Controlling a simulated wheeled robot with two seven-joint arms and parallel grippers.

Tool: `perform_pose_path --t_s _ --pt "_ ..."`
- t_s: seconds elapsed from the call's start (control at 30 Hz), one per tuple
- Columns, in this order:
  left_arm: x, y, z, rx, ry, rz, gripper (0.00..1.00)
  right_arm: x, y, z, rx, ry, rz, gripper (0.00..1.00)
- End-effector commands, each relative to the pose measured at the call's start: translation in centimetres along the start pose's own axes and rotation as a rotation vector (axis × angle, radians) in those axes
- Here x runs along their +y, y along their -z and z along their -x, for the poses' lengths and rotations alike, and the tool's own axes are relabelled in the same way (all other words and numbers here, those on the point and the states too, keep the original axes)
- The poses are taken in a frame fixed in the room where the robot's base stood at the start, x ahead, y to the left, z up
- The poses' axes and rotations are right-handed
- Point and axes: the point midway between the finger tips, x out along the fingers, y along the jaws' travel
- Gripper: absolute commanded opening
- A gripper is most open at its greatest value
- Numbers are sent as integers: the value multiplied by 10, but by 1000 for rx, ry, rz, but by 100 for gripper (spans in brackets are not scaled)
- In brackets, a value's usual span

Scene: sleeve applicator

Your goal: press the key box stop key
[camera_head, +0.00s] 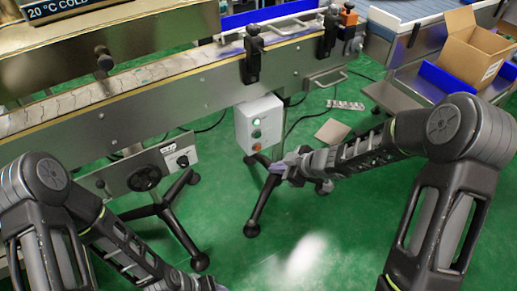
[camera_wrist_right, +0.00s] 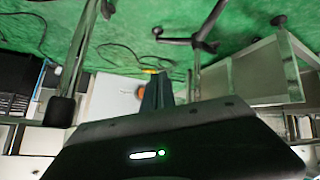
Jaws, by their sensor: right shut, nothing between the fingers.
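My right gripper (camera_head: 280,167) is shut and empty, just below and right of the box in the picture. In the right wrist view the box (camera_wrist_right: 106,98) appears as a pale panel beside the shut fingers (camera_wrist_right: 157,92), with an orange-red key (camera_wrist_right: 140,92) near them. Contact cannot be told. My left arm comes in at bottom left; its gripper is not clearly visible at the bottom edge.
The conveyor (camera_head: 190,104) runs above the box. A control panel with a black handwheel (camera_head: 144,178) is to its left. Black stand legs (camera_head: 262,205) stand on the green floor below. An open carton (camera_head: 473,52) is at upper right.

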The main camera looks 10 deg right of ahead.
Motion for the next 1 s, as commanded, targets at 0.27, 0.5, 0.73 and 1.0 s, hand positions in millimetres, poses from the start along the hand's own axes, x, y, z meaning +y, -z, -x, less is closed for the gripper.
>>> perform_pose_path --t_s 0.27,0.5,0.73,1.0 --pt "5 0 13 0 0 -1 55 20 22 -23 0 1 -1 0" --pt "9 0 22 0 0 -2 55 28 29 -37 -1 0 -1 0" --pt "9 0 22 0 0 -2 55 29 29 -40 0 -1 -1 0" --pt "8 0 22 0 0 -2 55 29 29 -40 0 -1 -1 0"
